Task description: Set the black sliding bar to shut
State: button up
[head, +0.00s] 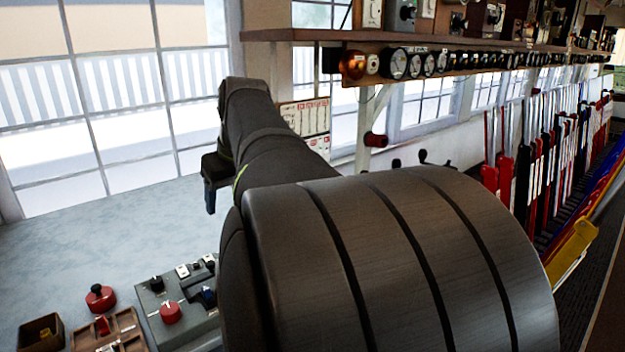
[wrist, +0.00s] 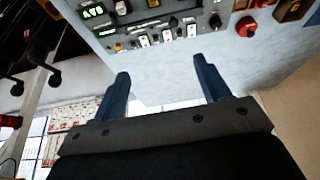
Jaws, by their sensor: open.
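My gripper (wrist: 159,66) is open and empty in the wrist view, with its two blue fingers apart and pointing toward a grey control panel (wrist: 195,45). The panel carries white switches (wrist: 167,35), a black knob (wrist: 215,20) and a lit green display (wrist: 95,12). In the head view a grey control box (head: 190,325) has a red knob and small dark controls. I cannot pick out the black sliding bar with certainty; my arm hides much of the desk.
A red button (head: 100,297), a wooden box (head: 115,333) and a small dark bin (head: 40,332) stand at the lower left. A shelf (head: 430,43) with instruments runs above. A row of tall levers (head: 545,150) stands at the right. The desk (head: 90,245) is clear by the windows.

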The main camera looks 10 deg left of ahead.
jog(key=w+n, duration=0.1)
jog(key=n, duration=0.1)
jog(key=w+a+f+n+g, duration=0.1)
jog(key=w+f+n+g, duration=0.1)
jog(key=n, duration=0.1)
jog(key=shift+a+f+n+y, duration=0.25)
jog(key=shift+n+y, duration=0.05)
jog(key=shift+y, duration=0.1)
jog(key=c, duration=0.5)
jog(key=a+f+n, duration=0.1)
jog(key=a+f, duration=0.1)
jog(key=f, duration=0.3)
jog(key=w+a+f+n, duration=0.1)
jog(key=a+f, duration=0.1)
jog(key=f, duration=0.4)
jog(key=a+f+g, duration=0.1)
jog(key=a+f, duration=0.2)
jog(key=f, duration=0.3)
jog(key=shift+w+a+n, duration=0.1)
jog(key=shift+w+n, duration=0.05)
jog(key=shift+n, duration=0.25)
grip_shut()
